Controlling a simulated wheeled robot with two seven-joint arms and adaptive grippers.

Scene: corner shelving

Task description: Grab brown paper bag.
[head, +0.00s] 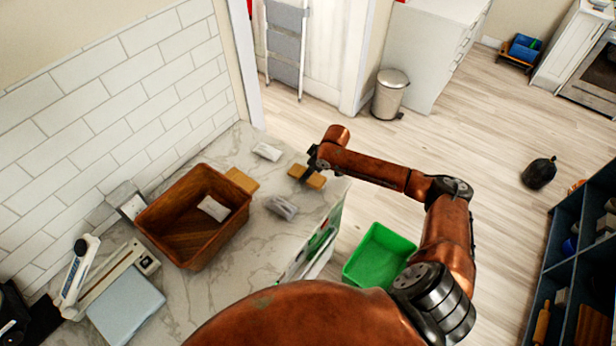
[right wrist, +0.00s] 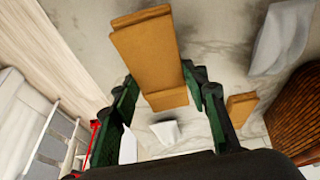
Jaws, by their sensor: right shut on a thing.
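A brown paper bag (head: 316,181) lies on the marble counter near its right edge; it also shows large in the right wrist view (right wrist: 150,58). My right gripper (head: 308,170) comes down over it from the right side. In the right wrist view, the two dark green fingers (right wrist: 159,80) are on either side of the bag, shut on it. The arm hides the bag's middle in the head view. A second brown bag (head: 241,180) lies beside the wooden crate, and it also shows in the right wrist view (right wrist: 241,108). My left gripper is not in view.
The wooden crate (head: 228,236) holds a white packet (head: 213,208). A white packet (head: 267,151) and a greyish one (head: 282,207) lie on the counter. A scanner (head: 76,270) stands at left. A green bin (head: 378,257) is below, right of the counter.

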